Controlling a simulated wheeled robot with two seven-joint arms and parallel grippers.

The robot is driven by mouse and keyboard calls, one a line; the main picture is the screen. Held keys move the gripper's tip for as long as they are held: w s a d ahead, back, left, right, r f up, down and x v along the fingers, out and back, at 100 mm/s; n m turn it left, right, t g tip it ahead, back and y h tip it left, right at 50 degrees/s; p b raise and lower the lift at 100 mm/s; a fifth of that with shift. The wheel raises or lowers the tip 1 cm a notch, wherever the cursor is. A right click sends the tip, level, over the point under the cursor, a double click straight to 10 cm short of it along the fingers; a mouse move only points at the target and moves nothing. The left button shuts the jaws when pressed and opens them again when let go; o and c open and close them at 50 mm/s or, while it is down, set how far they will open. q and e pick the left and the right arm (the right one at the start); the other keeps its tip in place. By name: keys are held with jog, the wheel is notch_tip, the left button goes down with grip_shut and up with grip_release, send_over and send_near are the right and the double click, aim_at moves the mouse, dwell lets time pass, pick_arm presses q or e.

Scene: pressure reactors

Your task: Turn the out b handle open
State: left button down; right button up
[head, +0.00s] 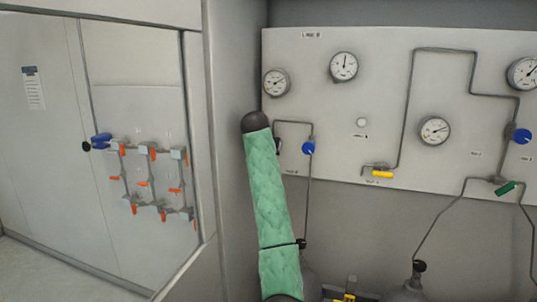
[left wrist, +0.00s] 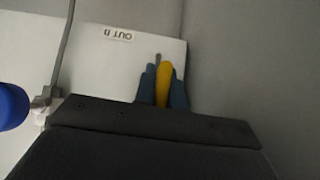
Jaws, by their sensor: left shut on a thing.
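The out b handle (left wrist: 166,84) is a yellow lever seen in the left wrist view, near the edge of the white panel. The OUT B label (left wrist: 107,33) appears upside down beside it. My left gripper (left wrist: 162,76) has its blue fingers shut on the yellow handle, one on each side. In the left wrist view the handle lies roughly along the fingers. In the head view my green-sleeved left arm covers the panel's left edge and hides the handle and most of the gripper. My right gripper is in neither view.
A blue knob (head: 308,148) with its pipe sits just right of my left arm; it also shows in the left wrist view (left wrist: 12,106). Another yellow handle (head: 382,174) is farther right. Gauges fill the upper panel (head: 300,60). A cabinet wall (head: 232,120) stands close on the left.

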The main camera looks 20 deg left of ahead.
pick_arm(q)
jog(key=shift+f, duration=0.1)
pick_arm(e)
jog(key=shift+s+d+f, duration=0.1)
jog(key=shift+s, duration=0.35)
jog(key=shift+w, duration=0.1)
pick_arm(q)
jog(key=c, duration=1.5)
grip_release()
jog(key=shift+o, duration=0.2)
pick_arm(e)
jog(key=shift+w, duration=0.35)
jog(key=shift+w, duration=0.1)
